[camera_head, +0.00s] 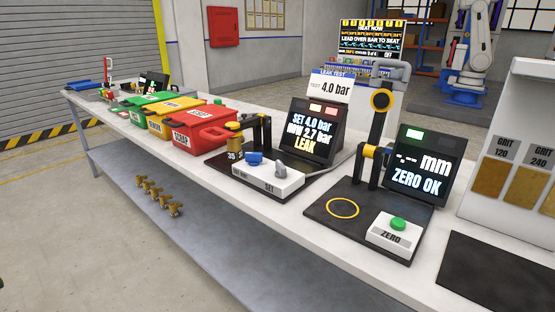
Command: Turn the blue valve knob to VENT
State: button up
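The blue valve knob (254,158) sits on the left part of a white control box (266,181) in the head view. Small lettering is on the box front below the knob, too small to read surely, so I cannot tell which position the knob points to. A grey knob (281,169) stands on the same box to its right, above the word SET. The screen (309,130) behind the box reads SET 4.0 bar, NOW 2.7 bar, LEAK. My gripper is not in view.
Left of the box stand a brass part (234,145) marked 35 and a black post (263,132). Red, yellow and green bins (202,133) are farther left. Right is a black gauge stand (376,135) with a green ZERO button (398,223). Several brass parts (160,195) lie on the lower shelf.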

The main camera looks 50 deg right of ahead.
aim_at(254, 158)
jog(key=i+l+z, duration=0.1)
jog(key=l, duration=0.25)
jog(key=i+l+z, duration=0.15)
jog(key=l, duration=0.2)
jog(key=i+l+z, duration=0.1)
jog(key=l, duration=0.2)
jog(key=i+l+z, duration=0.15)
jog(key=l, duration=0.2)
